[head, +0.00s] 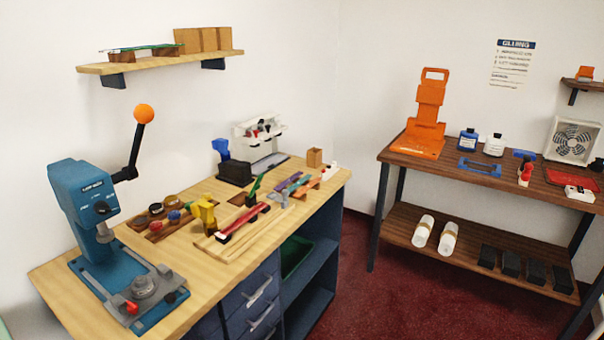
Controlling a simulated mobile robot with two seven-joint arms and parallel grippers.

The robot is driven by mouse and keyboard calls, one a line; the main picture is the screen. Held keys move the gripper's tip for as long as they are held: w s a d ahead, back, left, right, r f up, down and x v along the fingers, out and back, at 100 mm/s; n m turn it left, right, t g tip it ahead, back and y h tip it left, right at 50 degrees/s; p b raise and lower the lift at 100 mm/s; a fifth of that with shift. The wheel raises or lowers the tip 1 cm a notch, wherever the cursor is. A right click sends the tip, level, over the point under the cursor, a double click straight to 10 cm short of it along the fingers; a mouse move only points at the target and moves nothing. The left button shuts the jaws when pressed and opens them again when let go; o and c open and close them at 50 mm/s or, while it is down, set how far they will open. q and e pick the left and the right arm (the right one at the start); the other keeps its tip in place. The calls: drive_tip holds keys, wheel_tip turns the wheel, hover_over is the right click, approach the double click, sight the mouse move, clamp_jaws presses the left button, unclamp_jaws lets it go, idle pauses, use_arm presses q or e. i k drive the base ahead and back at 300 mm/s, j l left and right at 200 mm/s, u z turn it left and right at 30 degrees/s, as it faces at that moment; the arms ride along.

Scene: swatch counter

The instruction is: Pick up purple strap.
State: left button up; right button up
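A purple strap (289,181) appears to lie among several coloured strips towards the right end of the light wooden workbench (190,258). A teal strip lies close beside it, and an orange piece (307,186) is to its right. The strips are small here, so their exact edges and any overlap are hard to tell. Neither of my grippers is in view.
A blue press (88,192) with an orange-knobbed lever stands at the bench's left end. A yellow clamp-like tool (205,213) stands mid-bench. A dark box (235,173) is behind. Red floor lies between the bench and a brown side table (470,174).

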sight(279, 187)
drive_tip(key=i+l, duration=0.2)
drive_tip(key=i, duration=0.15)
drive_tip(key=i+l+z, duration=0.1)
drive_tip(key=i, duration=0.3)
drive_tip(key=i+l, duration=0.25)
drive_tip(key=i, duration=0.15)
